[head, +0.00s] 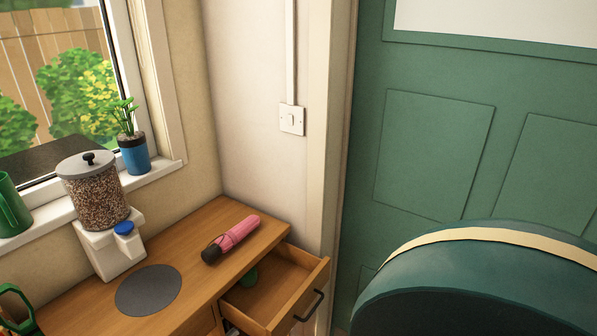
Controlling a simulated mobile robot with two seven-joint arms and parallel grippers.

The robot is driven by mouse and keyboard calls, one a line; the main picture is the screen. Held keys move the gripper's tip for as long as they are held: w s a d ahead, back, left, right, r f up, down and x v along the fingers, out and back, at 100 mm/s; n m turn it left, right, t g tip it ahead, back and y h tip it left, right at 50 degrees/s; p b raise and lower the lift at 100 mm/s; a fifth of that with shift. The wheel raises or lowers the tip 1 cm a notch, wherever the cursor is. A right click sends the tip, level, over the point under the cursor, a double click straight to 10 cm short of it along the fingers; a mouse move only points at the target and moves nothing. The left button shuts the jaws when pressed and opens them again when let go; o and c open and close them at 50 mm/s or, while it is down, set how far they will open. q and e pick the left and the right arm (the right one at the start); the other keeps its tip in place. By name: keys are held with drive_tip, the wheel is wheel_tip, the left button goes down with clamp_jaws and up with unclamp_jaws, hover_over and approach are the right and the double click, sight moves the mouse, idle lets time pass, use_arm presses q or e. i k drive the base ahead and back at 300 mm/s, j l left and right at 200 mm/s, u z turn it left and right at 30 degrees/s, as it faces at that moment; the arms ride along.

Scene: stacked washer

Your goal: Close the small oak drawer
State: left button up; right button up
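The small oak drawer (291,304) stands pulled open from the right end of the wooden cabinet in the lower middle of the head view. Its dark bar handle (309,305) is on the front panel, which faces lower right. A round green thing (249,277) lies inside near the back left, and something partly cut off shows at the near left of the drawer. Neither of my grippers is in view.
On the wooden top (205,280) lie a pink umbrella (236,234) and a dark round mat (148,290). A dispenser (98,200) stands at the left. A large dark green rounded object (480,285) fills the lower right, before a green door (434,155).

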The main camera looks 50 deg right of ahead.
sight(290, 278)
drive_tip(key=z, duration=1.65)
drive_tip(key=i+l+u, duration=0.1)
drive_tip(key=i+u, duration=0.2)
drive_tip(key=i+l+u, duration=0.3)
drive_tip(key=j, duration=0.1)
